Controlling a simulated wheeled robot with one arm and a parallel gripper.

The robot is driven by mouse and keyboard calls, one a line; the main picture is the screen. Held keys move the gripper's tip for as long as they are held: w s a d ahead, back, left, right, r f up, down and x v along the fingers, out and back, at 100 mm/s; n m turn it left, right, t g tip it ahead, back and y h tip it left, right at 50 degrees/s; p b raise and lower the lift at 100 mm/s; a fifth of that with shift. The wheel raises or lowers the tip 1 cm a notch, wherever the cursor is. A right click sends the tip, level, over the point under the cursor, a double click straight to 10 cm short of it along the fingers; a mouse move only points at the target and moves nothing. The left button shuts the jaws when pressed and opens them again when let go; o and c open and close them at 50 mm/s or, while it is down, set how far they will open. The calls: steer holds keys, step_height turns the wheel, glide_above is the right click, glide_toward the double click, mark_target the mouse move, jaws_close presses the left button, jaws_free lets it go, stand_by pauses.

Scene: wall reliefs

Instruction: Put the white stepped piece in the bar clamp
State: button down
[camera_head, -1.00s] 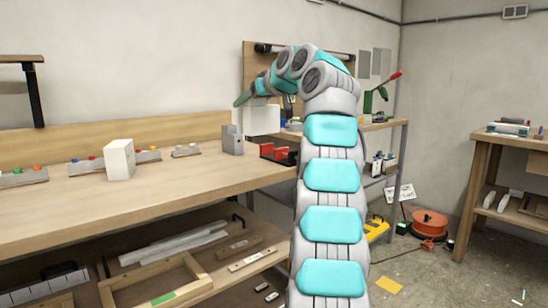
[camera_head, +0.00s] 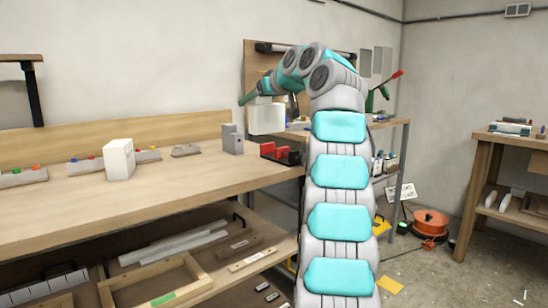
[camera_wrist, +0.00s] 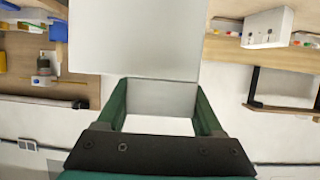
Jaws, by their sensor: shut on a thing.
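My gripper (camera_wrist: 160,110) is shut on the white stepped piece (camera_wrist: 135,40), which shows as a broad pale face with a narrower part between the green fingers. In the head view the white piece (camera_head: 267,119) hangs below the wrist, in the air above the right end of the long bench. The fingertips are hidden there. A low red and black fixture (camera_head: 280,153), which looks like the bar clamp, sits at the bench's right end, below and slightly right of the piece. The two are apart, and my arm stands close to the fixture's right side.
A grey upright block (camera_head: 232,140) stands on the bench just left of the fixture. A white block (camera_head: 119,159) and small racks with coloured tops stand farther left. The bench top (camera_head: 180,185) is clear in front. A second bench with tools is behind my arm.

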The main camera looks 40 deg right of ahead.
steer(key=shift+d, duration=0.8)
steer(key=shift+d, duration=0.3)
steer(key=shift+d+f, duration=0.1)
steer(key=shift+d, duration=0.65)
steer(key=shift+d+f, duration=0.1)
steer(key=shift+d, duration=0.2)
steer(key=shift+d+p, duration=0.3)
steer(key=shift+d, duration=0.1)
